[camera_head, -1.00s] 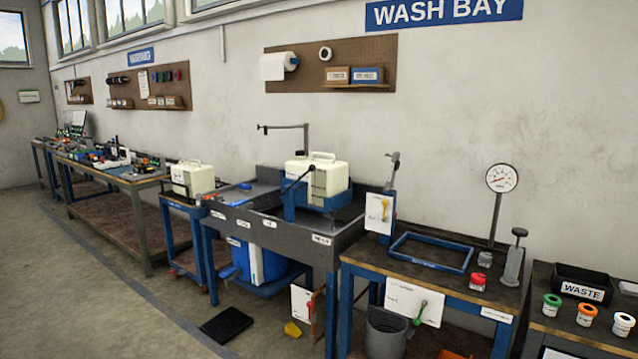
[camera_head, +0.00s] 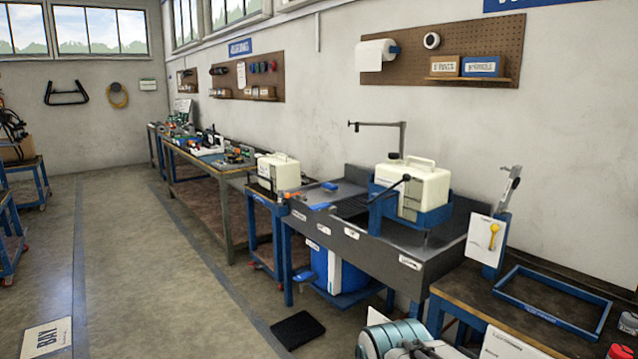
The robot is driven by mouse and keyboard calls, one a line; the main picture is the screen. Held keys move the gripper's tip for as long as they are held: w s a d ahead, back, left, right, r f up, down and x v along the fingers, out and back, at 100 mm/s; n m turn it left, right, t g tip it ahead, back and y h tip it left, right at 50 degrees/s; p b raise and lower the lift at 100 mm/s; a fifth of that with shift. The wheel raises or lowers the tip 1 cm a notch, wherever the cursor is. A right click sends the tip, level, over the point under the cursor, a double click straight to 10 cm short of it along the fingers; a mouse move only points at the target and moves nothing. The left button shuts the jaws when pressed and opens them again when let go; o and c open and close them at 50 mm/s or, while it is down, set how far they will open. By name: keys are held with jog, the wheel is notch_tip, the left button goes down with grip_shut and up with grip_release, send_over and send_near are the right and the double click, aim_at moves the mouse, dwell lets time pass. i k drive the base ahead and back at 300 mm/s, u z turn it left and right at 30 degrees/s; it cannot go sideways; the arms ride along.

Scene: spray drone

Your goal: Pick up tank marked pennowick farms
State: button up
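Two white tanks are in view. One tank (camera_head: 425,187) with a handle on top sits in a blue cradle (camera_head: 436,218) over the grey wash sink. A second, smaller-looking tank (camera_head: 279,173) stands on a blue-legged cart left of the sink. I cannot read the markings on either tank, so I cannot tell which says Pennowick Farms. My gripper is not clearly in view.
The grey sink bench (camera_head: 352,243) and a dark bench with a blue frame (camera_head: 551,295) stand along the wall. A black mat (camera_head: 299,330) lies on the floor. Open concrete floor (camera_head: 140,260) runs along the left. Carts (camera_head: 15,220) stand at the far left.

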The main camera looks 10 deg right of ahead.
aim_at(428, 189)
jog(key=u, duration=0.2)
jog(key=i, duration=1.6)
jog(key=z, duration=0.75)
jog(key=i, duration=0.9)
jog(key=z, duration=0.95)
